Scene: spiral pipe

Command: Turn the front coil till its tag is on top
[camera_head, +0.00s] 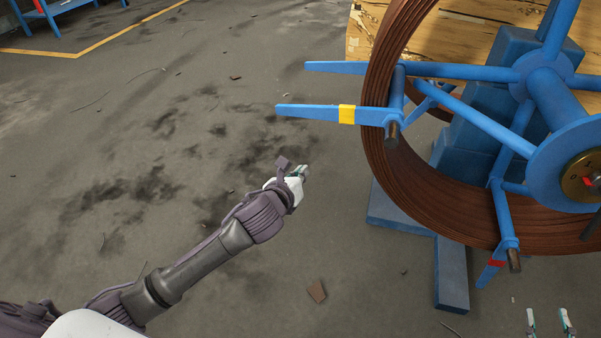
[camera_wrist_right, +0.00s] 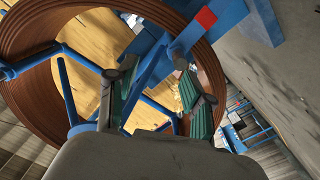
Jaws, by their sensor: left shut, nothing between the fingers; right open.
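The front coil (camera_head: 425,196) is a large ring of brown pipe on a blue spoked reel at the right of the head view; it also shows in the right wrist view (camera_wrist_right: 35,35). A yellow band (camera_head: 347,114) is on the blue arm at its left. A red band (camera_head: 496,262) is on the lower arm; a red band (camera_wrist_right: 206,18) also shows in the wrist view. My left gripper (camera_head: 303,170) is shut and empty, left of the coil. My right gripper (camera_head: 549,314) is open below the coil; in the wrist view a blue arm appears between or beyond its fingers.
The blue stand (camera_head: 451,275) has feet on the floor under the coil. A wooden panel (camera_head: 460,32) is behind it. A brass hub dial (camera_head: 580,178) is at the right edge. The stained floor (camera_head: 150,200) on the left is open, with small debris.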

